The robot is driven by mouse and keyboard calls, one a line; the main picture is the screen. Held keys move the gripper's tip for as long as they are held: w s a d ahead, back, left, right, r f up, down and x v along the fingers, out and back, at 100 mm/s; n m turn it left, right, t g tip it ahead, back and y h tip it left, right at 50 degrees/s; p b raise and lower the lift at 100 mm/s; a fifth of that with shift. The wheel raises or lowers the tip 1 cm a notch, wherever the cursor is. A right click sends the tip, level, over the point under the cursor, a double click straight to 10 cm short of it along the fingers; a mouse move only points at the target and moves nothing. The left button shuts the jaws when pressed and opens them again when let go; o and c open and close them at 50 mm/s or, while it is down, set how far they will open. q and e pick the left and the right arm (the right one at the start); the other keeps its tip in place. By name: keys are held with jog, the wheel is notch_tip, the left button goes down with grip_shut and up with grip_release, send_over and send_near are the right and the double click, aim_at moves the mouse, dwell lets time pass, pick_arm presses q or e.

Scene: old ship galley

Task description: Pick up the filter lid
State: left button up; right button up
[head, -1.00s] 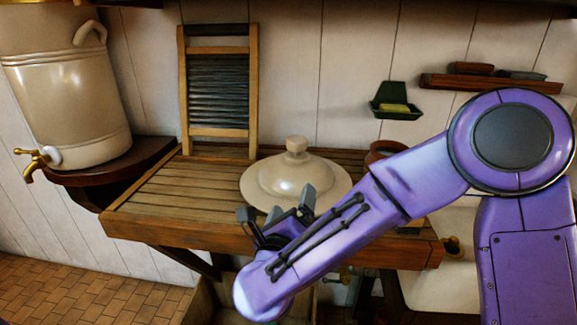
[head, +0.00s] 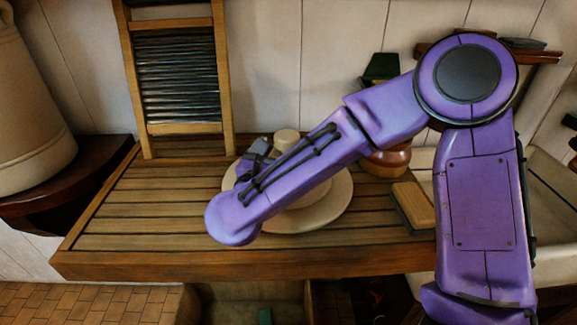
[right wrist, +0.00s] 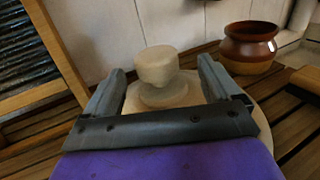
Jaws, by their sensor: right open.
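The filter lid (head: 335,205) is a cream, round, shallow dome with a wide brim, lying on the slatted wooden board. Its knob (head: 287,142) stands upright and shows past my right forearm, which covers much of the lid. My right gripper (head: 258,150) is over the lid, at the left of the knob in the head view. In the right wrist view, the gripper (right wrist: 162,66) is open, with one finger to each side of the knob (right wrist: 158,70). I see a gap on both sides, so it looks untouched. My left gripper is not in view.
A washboard (head: 180,75) leans on the wall behind the board (head: 150,215). A brown pot (head: 388,162) and a wooden block or brush (head: 413,205) are right of the lid. The cream urn (head: 30,110) stands at the left. The board's left part is clear.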

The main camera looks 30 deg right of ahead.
jog(key=p+x, duration=0.1)
jog(key=x, duration=0.2)
jog(key=p+x, duration=0.1)
jog(key=x, duration=0.1)
jog(key=shift+w+a+f+p, duration=0.25)
jog(key=shift+w+p, duration=0.05)
jog(key=shift+w, duration=0.05)
jog(key=shift+d, duration=0.2)
jog(key=shift+s, duration=0.25)
jog(key=shift+w+a, duration=0.1)
jog(key=shift+w, duration=0.05)
jog(key=c, duration=1)
grip_shut()
jog(key=shift+r, duration=0.1)
